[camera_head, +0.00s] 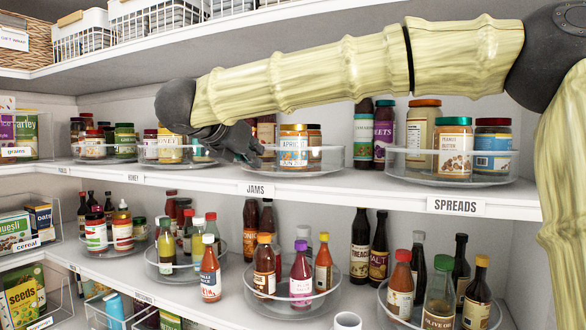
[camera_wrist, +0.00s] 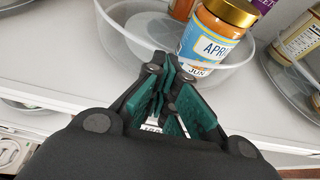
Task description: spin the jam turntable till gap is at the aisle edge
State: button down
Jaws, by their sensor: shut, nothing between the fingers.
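The jam turntable (camera_head: 334,157) is a round tray with a clear wall on the upper shelf, above the JAMS label (camera_head: 258,190). An apricot jam jar (camera_head: 293,148) with a gold lid stands at its front, and another jar (camera_head: 314,138) is behind it. In the wrist view the jar (camera_wrist: 213,35) is on the right of the turntable (camera_wrist: 140,32), and the visible floor left of it is bare. My gripper (camera_head: 256,156) is shut and empty at the turntable's left front. In the wrist view its fingertips (camera_wrist: 160,62) overlap the clear wall; I cannot tell whether they touch.
The spreads turntable (camera_head: 400,168) stands to the right and the honey turntable (camera_head: 150,152) to the left. Dark tall bottles (camera_head: 383,132) stand behind, between jams and spreads. A shelf with wire baskets (camera_head: 150,20) is above. Sauce turntables (camera_head: 330,290) are below.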

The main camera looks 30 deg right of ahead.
aim_at(282, 160)
jog(key=shift+s+d, duration=0.15)
jog(key=shift+s, duration=0.15)
jog(key=shift+s+d+f+b, duration=0.1)
jog(key=shift+s+d+b, duration=0.15)
jog(key=shift+b, duration=0.3)
jog(key=shift+s+d+r+b, duration=0.2)
jog(key=shift+s+d+b, duration=0.3)
jog(key=shift+s, duration=0.1)
jog(key=shift+s+d+b, duration=0.85)
jog(key=shift+s, duration=0.05)
jog(key=shift+f, duration=0.1)
